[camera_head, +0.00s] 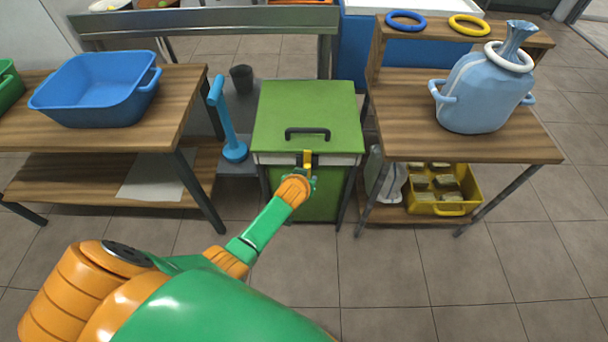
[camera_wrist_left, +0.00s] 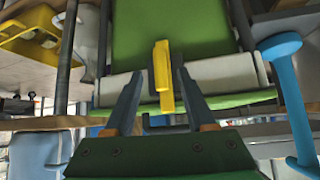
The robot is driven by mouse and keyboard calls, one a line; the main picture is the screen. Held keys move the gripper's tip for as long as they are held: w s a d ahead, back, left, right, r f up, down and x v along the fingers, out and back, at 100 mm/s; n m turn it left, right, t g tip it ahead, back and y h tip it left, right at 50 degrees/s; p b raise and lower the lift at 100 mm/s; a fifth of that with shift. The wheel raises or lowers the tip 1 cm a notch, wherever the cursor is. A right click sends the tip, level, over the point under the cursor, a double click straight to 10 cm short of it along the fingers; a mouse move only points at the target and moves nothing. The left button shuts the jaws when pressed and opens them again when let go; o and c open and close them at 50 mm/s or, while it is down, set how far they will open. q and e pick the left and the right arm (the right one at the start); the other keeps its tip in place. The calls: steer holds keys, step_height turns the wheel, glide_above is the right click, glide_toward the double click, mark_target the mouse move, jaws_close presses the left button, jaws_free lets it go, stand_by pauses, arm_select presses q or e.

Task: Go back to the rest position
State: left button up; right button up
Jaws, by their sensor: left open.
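My left gripper (camera_head: 309,174) is in front of the green box (camera_head: 307,113), close to the yellow latch (camera_head: 307,158) at the front edge of its lid. In the left wrist view the two fingers of my left gripper (camera_wrist_left: 160,74) are apart, with the yellow latch (camera_wrist_left: 163,66) showing between them. I cannot tell whether a finger touches the latch. The lid is down and has a black handle (camera_head: 307,131) on top. My right gripper is not in view.
A wooden table at left holds a blue basin (camera_head: 97,90). A blue plunger-like tool (camera_head: 228,125) stands left of the box. The right table holds a light blue sack (camera_head: 484,92); a yellow crate (camera_head: 443,208) sits below. The tiled floor (camera_head: 420,285) in front is clear.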

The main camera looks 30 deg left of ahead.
arm_select(q)
steer(key=s+d+f+m+g+h+p, duration=0.1)
steer(key=s+f+p, duration=0.4)
steer(key=s, duration=1.5)
steer(key=s+d+f+m+g+h+p, duration=0.1)
steer(key=s+f+m+g+p, duration=0.3)
steer(key=s, duration=1.6)
step_height(320, 180, down, 3)
steer(key=d+g+p, duration=0.1)
steer(key=g, duration=0.1)
steer(key=shift+g, duration=0.3)
steer(key=shift+r, duration=0.1)
